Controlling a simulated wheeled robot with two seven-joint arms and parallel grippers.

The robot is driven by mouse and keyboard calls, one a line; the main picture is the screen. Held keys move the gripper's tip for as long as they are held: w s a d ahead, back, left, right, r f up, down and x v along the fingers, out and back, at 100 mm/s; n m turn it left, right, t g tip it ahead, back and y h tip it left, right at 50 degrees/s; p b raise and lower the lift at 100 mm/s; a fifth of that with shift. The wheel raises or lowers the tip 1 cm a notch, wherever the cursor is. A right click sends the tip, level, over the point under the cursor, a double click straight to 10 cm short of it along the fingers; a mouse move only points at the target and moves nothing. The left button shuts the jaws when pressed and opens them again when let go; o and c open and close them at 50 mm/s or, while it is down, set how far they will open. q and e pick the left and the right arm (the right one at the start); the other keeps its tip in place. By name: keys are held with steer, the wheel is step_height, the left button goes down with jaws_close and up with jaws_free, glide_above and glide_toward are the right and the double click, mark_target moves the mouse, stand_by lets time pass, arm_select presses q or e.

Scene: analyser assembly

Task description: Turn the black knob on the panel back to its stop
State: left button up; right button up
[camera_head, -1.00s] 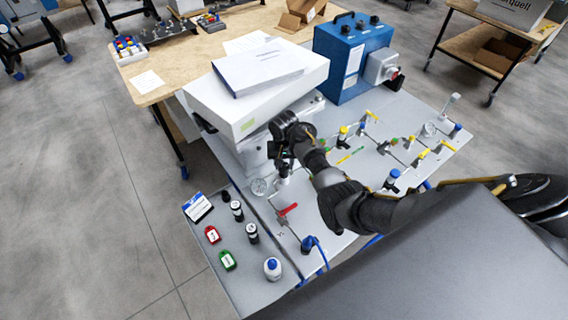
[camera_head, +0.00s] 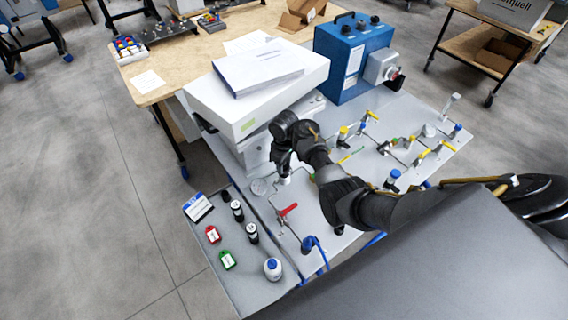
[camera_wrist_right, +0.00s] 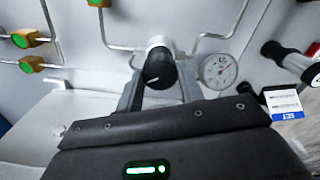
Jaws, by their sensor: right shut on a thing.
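The black knob (camera_wrist_right: 158,70) shows in the right wrist view, on a pale cylindrical fitting that stands on the grey panel (camera_wrist_right: 140,15). A white line marks the knob's face. My right gripper (camera_wrist_right: 158,84) is shut on the knob, with one finger on each side of it. In the head view my right gripper (camera_head: 284,165) is at the panel's left part, beside the white analyser box (camera_head: 215,105); there the wrist and fingers mostly hide the knob. My left gripper is not in view.
A round gauge (camera_wrist_right: 218,71) sits just right of the knob in the wrist view. Several yellow-handled valves (camera_head: 343,132) are farther right.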

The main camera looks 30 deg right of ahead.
steer(key=n, duration=0.5)
steer(key=shift+n, duration=0.3)
steer(key=n, duration=0.5)
steer(key=shift+n, duration=0.4)
steer(key=o, duration=1)
step_height(320, 180, up, 11)
steer(key=shift+f, duration=0.1)
stand_by(0.4)
stand_by(0.5)
